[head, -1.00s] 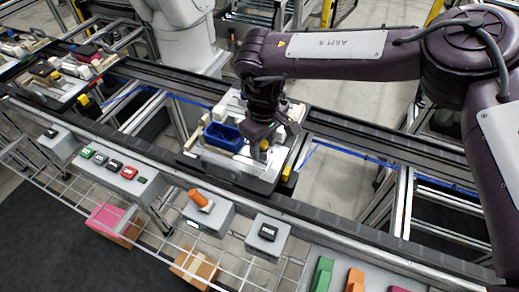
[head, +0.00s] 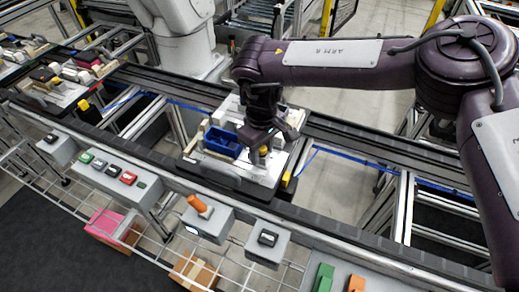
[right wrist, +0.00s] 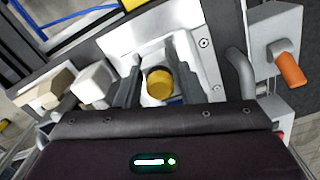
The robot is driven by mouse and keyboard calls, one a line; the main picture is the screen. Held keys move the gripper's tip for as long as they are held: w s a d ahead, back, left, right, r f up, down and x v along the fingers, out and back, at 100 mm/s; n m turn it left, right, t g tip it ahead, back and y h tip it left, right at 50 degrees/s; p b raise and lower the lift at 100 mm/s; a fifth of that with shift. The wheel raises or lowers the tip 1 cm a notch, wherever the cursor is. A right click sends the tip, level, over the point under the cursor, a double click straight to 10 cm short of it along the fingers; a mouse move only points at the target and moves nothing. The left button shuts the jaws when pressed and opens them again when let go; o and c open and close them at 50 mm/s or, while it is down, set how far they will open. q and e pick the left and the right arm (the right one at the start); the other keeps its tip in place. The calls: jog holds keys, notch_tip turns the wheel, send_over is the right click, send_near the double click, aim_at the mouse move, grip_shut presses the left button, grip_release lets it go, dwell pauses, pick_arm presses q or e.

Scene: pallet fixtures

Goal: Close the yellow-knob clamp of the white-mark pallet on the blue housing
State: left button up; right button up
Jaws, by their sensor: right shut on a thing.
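The pallet (head: 240,178) sits on the conveyor in the middle of the head view. I cannot make out a white mark on it. The blue housing (head: 222,141) lies in its light fixture, left of my right gripper (head: 263,148). The yellow knob (head: 263,151) of the clamp is at the fingertips, right of the housing. In the right wrist view the yellow knob (right wrist: 160,83) sits between the two dark fingers, and my right gripper (right wrist: 157,80) is shut on it. The fingers and wrist hide much of the clamp. My left gripper is not in view.
A second loaded pallet (head: 50,92) stands on the conveyor at the left. Control boxes line the front rail, one with an orange handle (head: 199,205); that handle also shows in the right wrist view (right wrist: 290,69). The conveyor right of the pallet is clear.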

jog(key=shift+w+a, duration=0.25)
jog(key=shift+a, duration=0.3)
jog(key=shift+w+a, duration=0.2)
jog(key=shift+a, duration=0.3)
jog(key=o, duration=0.6)
jog(key=shift+c, duration=0.2)
jog(key=shift+o, duration=0.2)
jog(key=shift+d, duration=0.1)
jog(key=shift+r+p, duration=2.45)
jog(key=shift+r, duration=1.55)
